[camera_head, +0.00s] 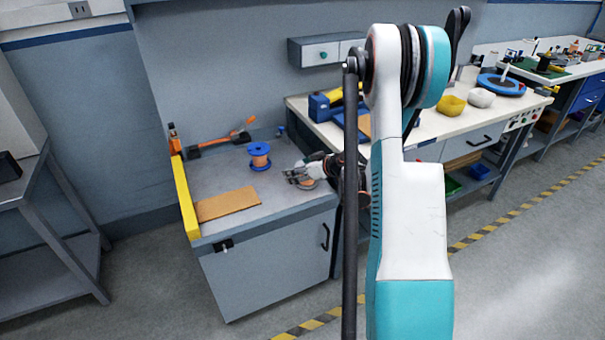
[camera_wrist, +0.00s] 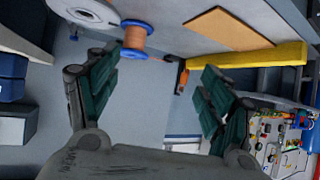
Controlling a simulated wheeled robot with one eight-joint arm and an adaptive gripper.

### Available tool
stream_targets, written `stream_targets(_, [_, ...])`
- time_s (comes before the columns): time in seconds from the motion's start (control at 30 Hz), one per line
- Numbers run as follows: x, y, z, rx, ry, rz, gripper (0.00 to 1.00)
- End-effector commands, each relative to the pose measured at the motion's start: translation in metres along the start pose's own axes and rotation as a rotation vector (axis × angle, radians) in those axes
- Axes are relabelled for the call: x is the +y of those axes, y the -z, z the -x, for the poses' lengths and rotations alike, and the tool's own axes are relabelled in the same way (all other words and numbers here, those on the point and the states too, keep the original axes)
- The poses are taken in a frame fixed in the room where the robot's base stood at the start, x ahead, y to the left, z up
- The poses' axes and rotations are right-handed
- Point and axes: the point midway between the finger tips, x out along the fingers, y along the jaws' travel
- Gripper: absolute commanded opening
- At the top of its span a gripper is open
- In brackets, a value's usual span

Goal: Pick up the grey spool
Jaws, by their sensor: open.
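The grey spool (camera_head: 308,185) with copper-coloured wire is on the grey bench top, partly hidden by my gripper in the head view. In the wrist view a pale grey flanged spool (camera_wrist: 92,13) shows at the top left, cut by the frame edge and outside the fingers. My gripper (camera_wrist: 160,78) is open, with its two dark green-padded fingers wide apart and nothing between them. In the head view my gripper (camera_head: 298,176) is over the right part of the bench, close to the grey spool. I cannot tell whether they touch.
A blue spool (camera_head: 259,155) of copper wire stands left of my gripper; it also shows in the wrist view (camera_wrist: 136,36). A brown board (camera_head: 227,204) and yellow rail (camera_head: 185,198) lie farther left. An orange-handled tool (camera_head: 220,138) lies behind. A white workbench (camera_head: 430,140) stands right.

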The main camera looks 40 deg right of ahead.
Motion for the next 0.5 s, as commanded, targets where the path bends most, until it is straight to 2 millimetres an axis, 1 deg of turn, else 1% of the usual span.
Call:
stream_targets(0.03, [0.025, -0.020, 0.000, 0.029, -0.019, -0.012, 0.74])
stream_targets(0.1, [0.050, -0.043, 0.003, 0.068, -0.038, -0.017, 0.74])
stream_targets(0.2, [0.076, -0.070, 0.007, 0.116, -0.063, -0.022, 0.74])
stream_targets(0.33, [0.097, -0.095, 0.013, 0.158, -0.086, -0.024, 0.74])
stream_targets(0.43, [0.105, -0.105, 0.015, 0.176, -0.095, -0.022, 0.74])
stream_targets(0.5, [0.107, -0.107, 0.012, 0.181, -0.098, -0.022, 0.74])
